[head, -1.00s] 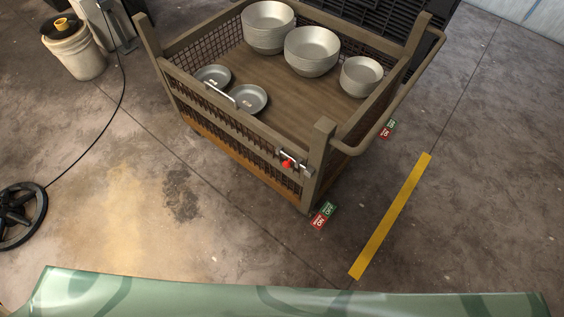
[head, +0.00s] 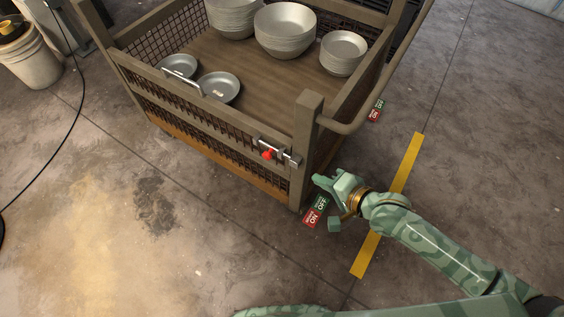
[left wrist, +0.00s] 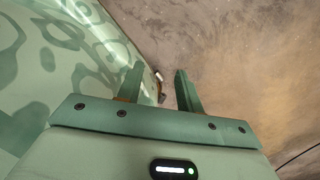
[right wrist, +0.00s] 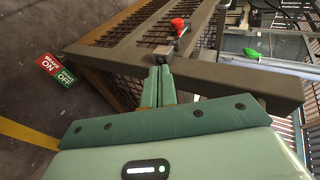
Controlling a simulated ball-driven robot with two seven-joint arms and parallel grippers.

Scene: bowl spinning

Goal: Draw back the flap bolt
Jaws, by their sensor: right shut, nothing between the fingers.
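The flap bolt (head: 279,151) is a metal rod with a red knob (head: 267,155), mounted at the right end of the cage's front flap (head: 190,112), beside the corner post (head: 305,130). My right gripper (head: 320,182) is shut and empty, to the right of the bolt and the post, apart from the knob. In the right wrist view the red knob (right wrist: 178,25) shows beyond the fingertips (right wrist: 160,70), with a metal fitting just ahead of them. My left gripper (left wrist: 159,75) shows only in its own wrist view, its fingers apart and empty, with floor beyond.
The wire cage holds stacked metal bowls (head: 284,30) and two shallow dishes (head: 218,88). A curved rail (head: 365,110) juts out at its right. Brake signs (head: 313,211) and a yellow stripe (head: 407,170) lie near my right arm. The floor in front is clear.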

